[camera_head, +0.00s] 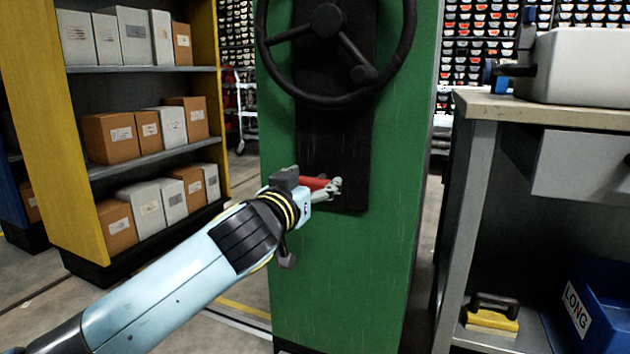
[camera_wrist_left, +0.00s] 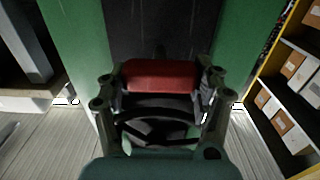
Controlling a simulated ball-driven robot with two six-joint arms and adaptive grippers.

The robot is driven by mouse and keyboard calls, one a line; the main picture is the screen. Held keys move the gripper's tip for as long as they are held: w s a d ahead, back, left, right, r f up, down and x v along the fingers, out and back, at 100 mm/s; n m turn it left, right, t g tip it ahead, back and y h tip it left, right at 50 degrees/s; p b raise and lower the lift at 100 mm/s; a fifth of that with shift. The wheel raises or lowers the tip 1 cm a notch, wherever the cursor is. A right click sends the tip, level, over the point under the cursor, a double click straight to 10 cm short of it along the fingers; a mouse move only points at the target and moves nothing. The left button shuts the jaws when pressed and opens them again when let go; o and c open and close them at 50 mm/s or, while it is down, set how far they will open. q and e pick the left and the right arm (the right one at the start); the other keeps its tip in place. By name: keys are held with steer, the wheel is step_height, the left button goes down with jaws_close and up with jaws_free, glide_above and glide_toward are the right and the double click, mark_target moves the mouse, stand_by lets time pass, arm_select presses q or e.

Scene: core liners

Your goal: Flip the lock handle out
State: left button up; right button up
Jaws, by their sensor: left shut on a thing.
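The lock handle is a red bar (camera_head: 314,183) low on the black plate (camera_head: 335,140) of a green column. A grey metal fitting shows at its right end. My left gripper (camera_head: 322,188) reaches it from the left and covers part of it. In the left wrist view the red handle (camera_wrist_left: 159,75) lies crosswise between the two fingers of my left gripper (camera_wrist_left: 160,88), which are shut on it. The handle's pivot is mostly hidden. My right gripper is in neither view.
A black handwheel (camera_head: 337,95) is on the column (camera_head: 400,180) above the handle. A shelf with boxes (camera_head: 150,145) stands at the left. A workbench (camera_head: 545,112) with a white case (camera_head: 580,68) stands at the right, with a blue bin (camera_head: 605,300) below.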

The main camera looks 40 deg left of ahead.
arm_select(q)
steer(key=shift+f, duration=0.1)
steer(key=o, duration=1.7)
steer(key=shift+s, duration=0.1)
steer(key=shift+s, duration=0.1)
steer(key=v, duration=1.1)
steer(key=shift+s, duration=0.35)
steer(key=shift+d, duration=0.1)
